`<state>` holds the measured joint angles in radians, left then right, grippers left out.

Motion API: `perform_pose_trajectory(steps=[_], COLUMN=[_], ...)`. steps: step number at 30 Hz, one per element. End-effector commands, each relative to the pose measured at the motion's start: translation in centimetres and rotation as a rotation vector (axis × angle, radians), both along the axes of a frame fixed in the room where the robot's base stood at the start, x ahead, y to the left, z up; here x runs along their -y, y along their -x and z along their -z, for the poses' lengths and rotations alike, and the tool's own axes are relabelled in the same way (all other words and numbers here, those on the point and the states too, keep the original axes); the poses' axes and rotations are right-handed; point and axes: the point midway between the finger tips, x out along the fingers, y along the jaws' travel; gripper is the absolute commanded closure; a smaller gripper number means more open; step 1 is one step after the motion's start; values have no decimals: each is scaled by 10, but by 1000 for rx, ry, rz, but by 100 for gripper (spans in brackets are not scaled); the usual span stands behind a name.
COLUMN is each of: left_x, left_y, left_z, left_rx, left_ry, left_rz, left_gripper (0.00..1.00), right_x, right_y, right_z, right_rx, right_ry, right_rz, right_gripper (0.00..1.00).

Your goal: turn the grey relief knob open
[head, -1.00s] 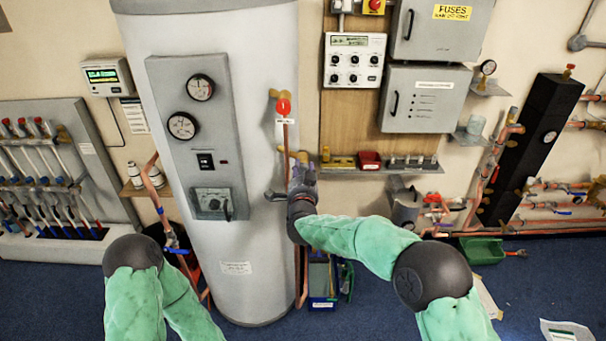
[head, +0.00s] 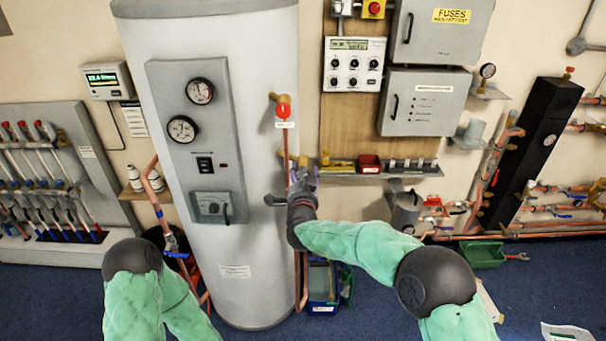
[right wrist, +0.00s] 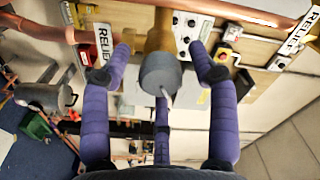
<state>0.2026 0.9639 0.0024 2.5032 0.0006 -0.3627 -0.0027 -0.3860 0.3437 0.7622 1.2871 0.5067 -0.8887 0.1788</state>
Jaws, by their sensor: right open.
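The grey relief knob (right wrist: 160,75) is a round cap with a short white pointer, on a brass valve body (right wrist: 158,38) in the right wrist view. My right gripper (right wrist: 160,60) is open, with purple fingers on either side of the knob and a third finger below it. I see gaps between the outer fingers and the knob, so it is not gripped. In the head view my right gripper (head: 303,178) is up at the pipework beside the white cylinder, and I cannot make out the knob clearly there. Only my left arm shows at lower left; its gripper is not visible.
A white RELIEF label (right wrist: 103,42) and a copper pipe (right wrist: 240,12) lie close to the fingers. A red-handled valve (head: 283,110) sits above my right gripper on the white cylinder (head: 250,270). A shelf (head: 375,172) with small items is just to the right.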

Motion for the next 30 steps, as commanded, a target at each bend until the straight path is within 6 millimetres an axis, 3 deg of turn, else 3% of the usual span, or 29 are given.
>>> perform_pose_trajectory(steps=[18, 30], left_x=[0, 0], left_y=[0, 0], left_z=[0, 0], left_rx=[0, 0], left_ry=[0, 0], left_rz=[0, 0], left_gripper=[100, 100], right_x=[0, 0], right_y=[100, 114], right_z=[-1, 0], right_rx=[1, 1], right_ry=[0, -1], right_rz=[-1, 0], right_gripper=[40, 40])
